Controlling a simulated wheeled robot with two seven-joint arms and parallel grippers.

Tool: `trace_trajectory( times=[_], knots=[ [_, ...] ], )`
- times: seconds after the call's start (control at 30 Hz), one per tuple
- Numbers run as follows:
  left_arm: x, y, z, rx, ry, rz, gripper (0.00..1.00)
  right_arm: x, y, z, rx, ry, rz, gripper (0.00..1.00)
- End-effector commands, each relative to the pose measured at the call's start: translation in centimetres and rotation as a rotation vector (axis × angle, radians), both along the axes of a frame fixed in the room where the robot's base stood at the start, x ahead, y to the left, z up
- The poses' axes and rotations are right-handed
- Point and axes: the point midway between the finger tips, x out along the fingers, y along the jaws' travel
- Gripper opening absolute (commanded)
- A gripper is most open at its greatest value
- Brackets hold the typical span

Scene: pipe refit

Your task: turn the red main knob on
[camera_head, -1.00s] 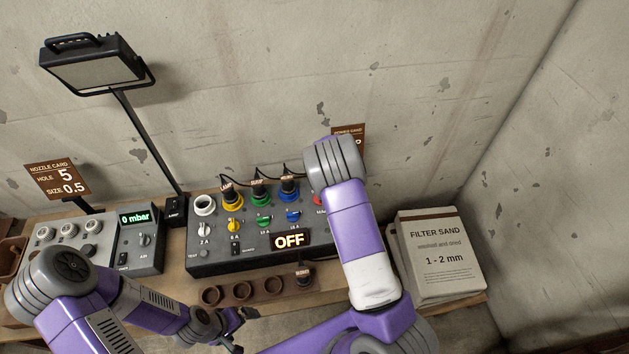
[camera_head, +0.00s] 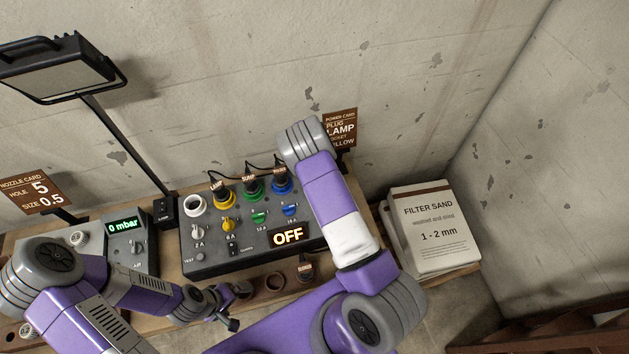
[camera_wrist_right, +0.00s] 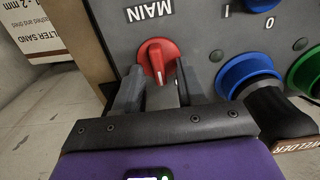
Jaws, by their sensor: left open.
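The red main knob (camera_wrist_right: 157,58) shows in the right wrist view, under the upside-down label MAIN on the grey power box. My right gripper (camera_wrist_right: 160,74) is open, its two fingers on either side of the knob near the panel. I cannot tell whether they touch it. In the head view my right arm hides the knob and that gripper. The power box (camera_head: 215,262) has a lit display (camera_head: 288,235) reading OFF. My left gripper (camera_head: 228,318) is open and empty in front of the box, low in the head view.
Yellow, green and blue plugs with cables (camera_head: 252,187) stand in the box's back row. A brown holder with round holes (camera_head: 274,283) lies in front. Filter sand bags (camera_head: 436,235) stand right, a lamp (camera_head: 62,70) left. A gauge unit (camera_head: 125,245) reads 0 mbar.

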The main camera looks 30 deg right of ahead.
Motion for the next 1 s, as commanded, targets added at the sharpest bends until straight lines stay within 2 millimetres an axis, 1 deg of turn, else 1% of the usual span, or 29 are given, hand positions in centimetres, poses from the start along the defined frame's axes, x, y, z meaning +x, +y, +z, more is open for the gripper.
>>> trace_trajectory(
  times=[0.23,0.4,0.5,0.77,1.0],
  knots=[
    [0.01,0.00,0.00,0.000,0.000,0.000,0.99,0.02,0.00,-0.08,0.000,-0.001,-0.001,0.39],
    [0.01,0.00,0.00,0.000,0.000,0.000,0.99,0.01,-0.01,-0.07,0.000,0.000,-0.001,0.13],
    [0.01,0.00,0.00,0.000,0.000,0.000,0.99,0.01,-0.01,-0.06,0.000,0.000,-0.001,0.00],
    [0.01,-0.01,-0.08,0.000,0.000,0.000,0.99,0.01,-0.01,-0.07,0.000,0.000,-0.008,0.00],
    [0.01,0.00,-0.77,0.000,0.000,0.000,0.99,0.02,-0.08,-0.14,0.001,-0.001,-0.085,0.00]
  ],
)
